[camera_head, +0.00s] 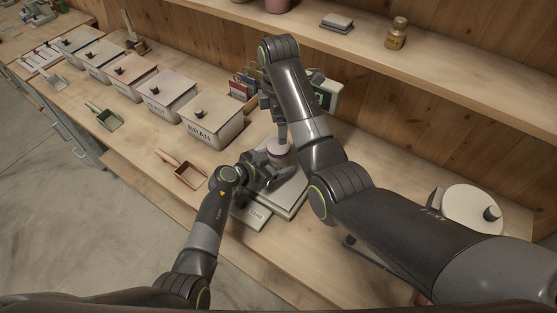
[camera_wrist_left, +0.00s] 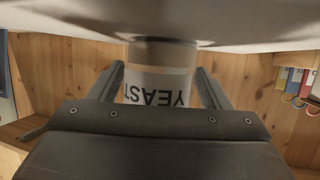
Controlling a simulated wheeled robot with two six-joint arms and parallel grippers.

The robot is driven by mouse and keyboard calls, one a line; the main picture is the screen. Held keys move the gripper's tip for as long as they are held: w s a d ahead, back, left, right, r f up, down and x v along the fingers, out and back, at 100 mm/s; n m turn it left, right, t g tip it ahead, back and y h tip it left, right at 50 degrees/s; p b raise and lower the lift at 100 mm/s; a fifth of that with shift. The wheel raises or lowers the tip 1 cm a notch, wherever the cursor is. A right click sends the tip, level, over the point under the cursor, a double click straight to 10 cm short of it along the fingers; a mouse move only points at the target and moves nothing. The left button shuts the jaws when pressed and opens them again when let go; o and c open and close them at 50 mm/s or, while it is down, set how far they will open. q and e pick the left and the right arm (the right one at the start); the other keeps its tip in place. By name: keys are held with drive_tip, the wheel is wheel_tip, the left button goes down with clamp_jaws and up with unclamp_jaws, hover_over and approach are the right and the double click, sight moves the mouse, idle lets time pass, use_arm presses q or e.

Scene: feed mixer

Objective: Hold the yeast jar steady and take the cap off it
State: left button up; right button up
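The yeast jar (camera_wrist_left: 160,88) stands between the fingers of my left gripper in the left wrist view, its YEAST label upside down there. My left gripper (camera_wrist_left: 160,92) has a finger against each side of the jar and is shut on it. In the head view the jar's pale purple cap (camera_head: 278,151) shows just beyond my left gripper (camera_head: 268,169). My right gripper (camera_head: 281,136) points down from above, with its fingertips at the cap. Whether it is shut on the cap cannot be told; its far finger is hidden.
A flat pale scale (camera_head: 291,196) lies under the jar and grippers.

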sight(278, 146)
use_arm(q)
drive_tip(key=c, duration=1.2)
clamp_jaws()
use_arm(e)
drive_tip(key=shift+m, duration=0.3)
drive_tip(key=m, duration=1.5)
drive_tip(key=shift+m, duration=0.4)
drive_tip(key=m, duration=0.5)
drive_tip(key=shift+m, duration=0.4)
drive_tip(key=shift+f, duration=4)
drive_tip(key=shift+c, duration=0.2)
